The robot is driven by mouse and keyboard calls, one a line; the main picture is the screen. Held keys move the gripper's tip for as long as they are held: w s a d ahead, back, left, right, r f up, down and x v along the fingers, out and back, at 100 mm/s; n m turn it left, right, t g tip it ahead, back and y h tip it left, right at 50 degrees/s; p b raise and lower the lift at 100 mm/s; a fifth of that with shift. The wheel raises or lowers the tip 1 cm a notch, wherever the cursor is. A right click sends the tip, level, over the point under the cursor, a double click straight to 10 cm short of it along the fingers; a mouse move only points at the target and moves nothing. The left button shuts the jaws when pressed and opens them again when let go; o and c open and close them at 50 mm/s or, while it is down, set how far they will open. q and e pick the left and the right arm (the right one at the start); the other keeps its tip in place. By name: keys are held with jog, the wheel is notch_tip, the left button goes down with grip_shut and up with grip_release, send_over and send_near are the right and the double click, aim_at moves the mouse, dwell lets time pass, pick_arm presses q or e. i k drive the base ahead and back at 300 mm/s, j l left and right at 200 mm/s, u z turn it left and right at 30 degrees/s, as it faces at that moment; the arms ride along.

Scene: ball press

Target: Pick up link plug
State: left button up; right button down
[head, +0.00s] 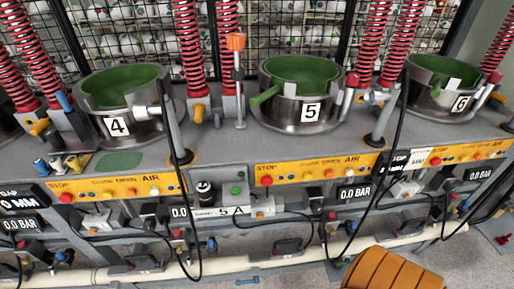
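I cannot tell for certain which part is the link plug. Small blue, white and yellow fittings (61,164) are grouped on the grey bench at the left, below the drum marked 4. A small blue part (247,281) is low in the picture, near the bottom edge. A post with an orange top (235,42) stands between the drums marked 4 and 5. Neither of my grippers shows in the head view.
Green-lined metal drums marked 4 (117,127), 5 (309,111) and 6 (460,103) stand on the grey bench (225,150). Red springs (190,45) rise between them. Black cables (175,130) hang in front. A brown ribbed object (395,270) is at bottom right.

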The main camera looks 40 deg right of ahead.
aim_at(203, 188)
jog(key=l+z, duration=0.1)
jog(key=z, duration=0.55)
jog(key=i+j+z, duration=0.1)
jog(key=j+z, duration=0.2)
jog(key=j, duration=0.3)
